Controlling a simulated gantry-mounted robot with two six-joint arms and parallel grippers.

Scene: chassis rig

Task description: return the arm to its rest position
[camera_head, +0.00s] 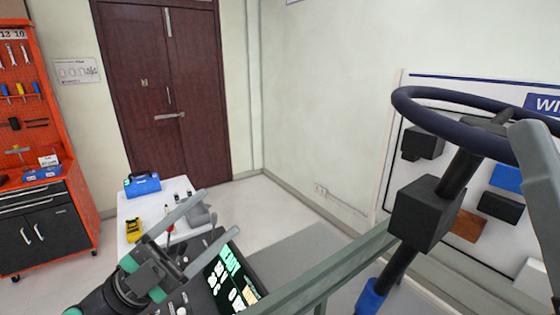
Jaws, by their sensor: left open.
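My left arm comes in at the bottom left, dark with green bands. Its gripper (220,212) is open, with two long grey fingers spread apart and pointing up and to the right. I see nothing between the fingers. The gripper appears in front of the white table and a dark panel with a lit green and white screen (228,273).
A steering wheel (412,108) on a dark column with a black box (425,212) stands at right. A grey-green rail (345,268) crosses the lower middle. The white table (128,207) holds a blue toolbox (142,185) and yellow device (134,229). Open floor lies beyond.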

